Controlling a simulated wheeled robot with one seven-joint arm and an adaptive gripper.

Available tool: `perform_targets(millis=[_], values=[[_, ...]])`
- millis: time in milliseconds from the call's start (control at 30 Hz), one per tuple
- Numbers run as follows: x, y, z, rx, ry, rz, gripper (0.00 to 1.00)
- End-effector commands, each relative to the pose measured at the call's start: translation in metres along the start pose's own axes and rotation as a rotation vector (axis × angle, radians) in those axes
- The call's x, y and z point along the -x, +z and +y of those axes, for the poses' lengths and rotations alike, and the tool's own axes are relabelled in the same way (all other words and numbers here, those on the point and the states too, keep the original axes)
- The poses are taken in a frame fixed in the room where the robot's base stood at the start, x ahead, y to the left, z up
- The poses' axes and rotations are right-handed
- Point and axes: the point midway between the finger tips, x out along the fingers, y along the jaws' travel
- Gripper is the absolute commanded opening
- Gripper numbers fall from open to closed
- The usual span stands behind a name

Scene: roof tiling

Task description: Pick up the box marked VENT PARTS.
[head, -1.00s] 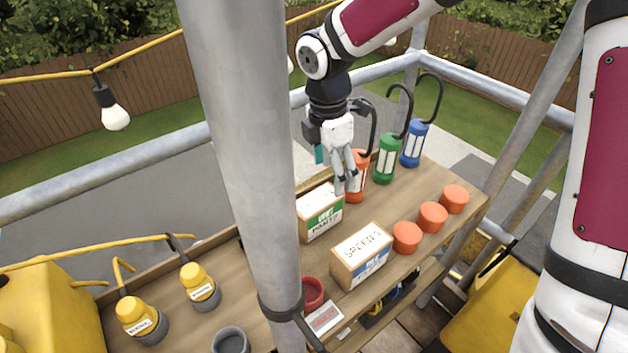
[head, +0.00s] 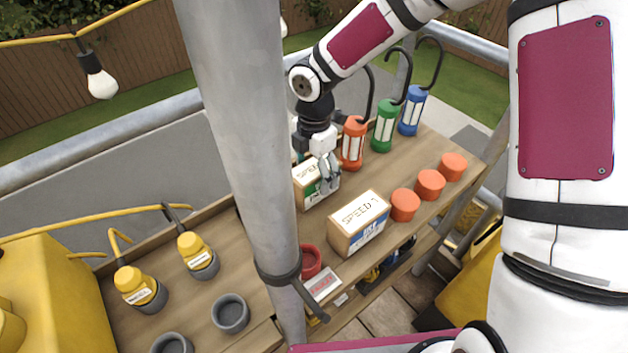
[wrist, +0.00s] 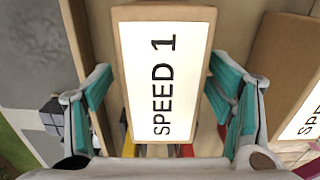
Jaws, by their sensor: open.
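A small cardboard box (head: 307,197) with a white top label and a green-and-white front label stands on the wooden bench, just right of the grey pole. Its front print is mostly hidden now; the word PARTS showed there earlier. In the wrist view the box top (wrist: 165,80) reads SPEED 1. My gripper (head: 327,178) is over this box, pointing down and open. In the wrist view its teal-padded fingers (wrist: 165,105) are on either side of the box, with nothing clamped; whether a pad touches cannot be told.
A similar box (head: 343,240) with a blue front label, also topped SPEED 1, stands close to the right. Orange (head: 353,145), green (head: 383,134) and blue (head: 411,112) hooked lamps stand behind. Several orange cups (head: 430,185) line the right. The pole (head: 240,130) stands left.

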Motion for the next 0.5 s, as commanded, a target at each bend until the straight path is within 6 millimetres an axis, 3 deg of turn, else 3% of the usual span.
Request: perform_targets(millis=[233,500], values=[[-0.036,-0.003,-0.002,0.001,-0.003,0.001,0.75],[-0.045,-0.003,-0.002,0.0,0.0,0.0,0.75]])
